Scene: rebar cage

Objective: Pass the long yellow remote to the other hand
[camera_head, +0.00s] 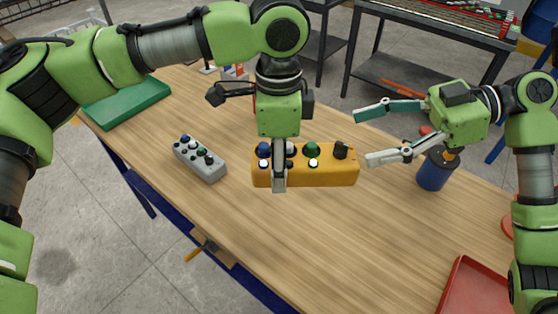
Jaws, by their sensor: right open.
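The long yellow remote (335,175) is in the middle of the head view, with blue, white, green and black knobs on top. My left gripper (279,178) comes down over its left part, one finger against the near side; the other finger is hidden behind it. The gripper appears closed on the remote, which looks held above the table. My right gripper (363,137) is open and empty, its two fingers pointing left just beyond the remote's right end. The lower fingertip is close to that end; contact cannot be told.
A grey control box (200,160) lies on the wooden table (330,240) to the left. A green tray (128,103) is at the far left, a red tray (478,290) at the near right. A blue cup (433,172) stands below my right gripper. The front middle is clear.

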